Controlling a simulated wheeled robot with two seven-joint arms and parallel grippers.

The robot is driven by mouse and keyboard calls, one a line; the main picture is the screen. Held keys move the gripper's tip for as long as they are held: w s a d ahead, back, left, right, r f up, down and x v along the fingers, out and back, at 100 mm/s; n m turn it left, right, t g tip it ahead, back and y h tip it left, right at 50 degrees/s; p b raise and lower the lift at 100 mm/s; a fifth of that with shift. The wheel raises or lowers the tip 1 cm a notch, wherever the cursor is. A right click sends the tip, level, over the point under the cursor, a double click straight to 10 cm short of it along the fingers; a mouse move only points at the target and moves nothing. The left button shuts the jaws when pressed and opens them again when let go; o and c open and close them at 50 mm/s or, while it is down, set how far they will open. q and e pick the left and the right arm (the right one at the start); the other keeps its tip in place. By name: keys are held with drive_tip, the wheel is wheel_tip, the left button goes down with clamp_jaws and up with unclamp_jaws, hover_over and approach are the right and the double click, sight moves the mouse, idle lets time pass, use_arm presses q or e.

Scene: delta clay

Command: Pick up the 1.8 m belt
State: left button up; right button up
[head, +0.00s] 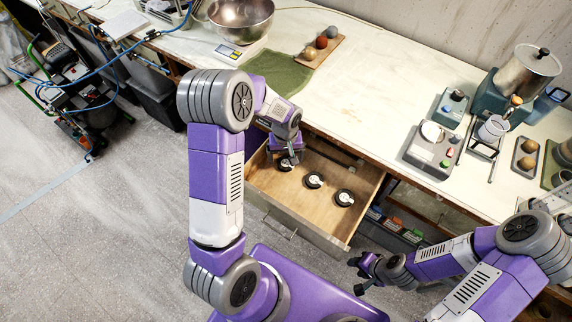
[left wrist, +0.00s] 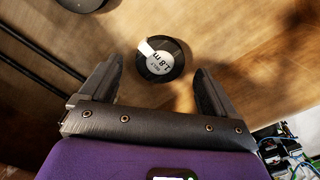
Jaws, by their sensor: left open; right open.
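The 1.8 m belt is a black coil with a white label reading "1.8 m" (left wrist: 160,64). It lies flat on the wooden bottom of the open drawer (head: 290,188), and in the head view it is the leftmost coil (head: 284,164). My left gripper (head: 287,157) reaches down into the drawer over it. In the left wrist view its open fingers (left wrist: 159,68) stand on either side of the coil, with visible gaps. I cannot tell its exact height above the coil. My right gripper (head: 360,275) is open and empty, low in front of the bench, right of the drawer.
Two similar black coils lie in the drawer to the right, a middle one (head: 314,180) and a right one (head: 344,198). The drawer's front wall (head: 295,232) and sides surround them. The bench top (head: 370,100) above holds a scale, bowl and several devices.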

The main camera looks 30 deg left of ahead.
use_arm(q)
drive_tip(key=shift+f, duration=0.8)
drive_tip(key=c, duration=1.1)
drive_tip(key=shift+r, duration=0.15)
drive_tip(key=shift+c, duration=0.2)
